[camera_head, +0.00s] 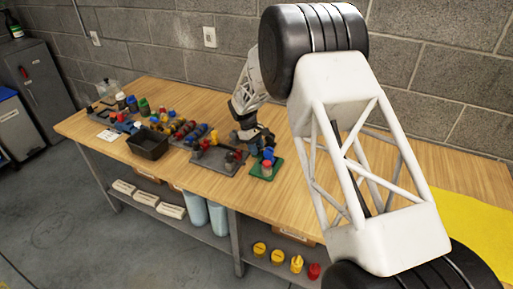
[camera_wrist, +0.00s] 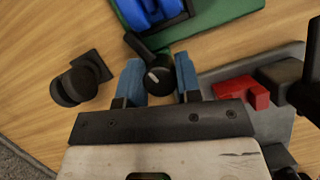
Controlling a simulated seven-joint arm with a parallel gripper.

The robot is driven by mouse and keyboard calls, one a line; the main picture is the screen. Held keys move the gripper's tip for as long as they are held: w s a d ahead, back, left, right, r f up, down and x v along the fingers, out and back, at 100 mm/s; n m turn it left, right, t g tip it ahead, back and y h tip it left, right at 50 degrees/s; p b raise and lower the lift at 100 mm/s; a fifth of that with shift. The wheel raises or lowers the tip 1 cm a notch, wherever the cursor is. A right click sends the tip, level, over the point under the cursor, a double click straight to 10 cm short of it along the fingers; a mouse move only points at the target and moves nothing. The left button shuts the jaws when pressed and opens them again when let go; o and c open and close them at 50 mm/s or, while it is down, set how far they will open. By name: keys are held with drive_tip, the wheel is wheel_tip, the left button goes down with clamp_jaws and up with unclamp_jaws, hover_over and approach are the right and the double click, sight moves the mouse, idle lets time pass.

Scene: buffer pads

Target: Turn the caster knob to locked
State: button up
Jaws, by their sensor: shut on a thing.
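A black knob (camera_wrist: 157,80) with a white line on its round face sits between the fingers in the wrist view. A dark lever (camera_wrist: 137,46) reaches from it to the upper left. My gripper (camera_wrist: 159,68) has blue fingers on both sides of the knob and is shut on it. A black caster-like part (camera_wrist: 78,84) on a square plate lies to the left, apart from the fingers. In the head view my gripper (camera_head: 246,134) is low over the bench; the knob cannot be made out there. Any lock marking is not legible.
A green pad (camera_wrist: 212,24) with a blue part (camera_wrist: 150,12) is just beyond the fingers. A grey pad (camera_wrist: 278,122) with a red block (camera_wrist: 241,92) is close on the right. A black bin (camera_head: 148,146) and several coloured parts crowd the wooden bench (camera_head: 175,98) to the left.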

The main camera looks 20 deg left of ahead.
drive_tip(key=shift+o, duration=0.2)
drive_tip(key=m+g, duration=0.1)
drive_tip(key=m, duration=0.2)
drive_tip(key=m+g+y, duration=0.1)
drive_tip(key=m, duration=0.2)
drive_tip(key=shift+m, duration=0.3)
drive_tip(key=shift+w, duration=0.1)
drive_tip(key=o, duration=0.9)
drive_tip(key=shift+f, duration=0.1)
drive_tip(key=shift+c, duration=0.2)
drive_tip(key=shift+v, duration=3.95)
drive_tip(key=shift+d, duration=0.15)
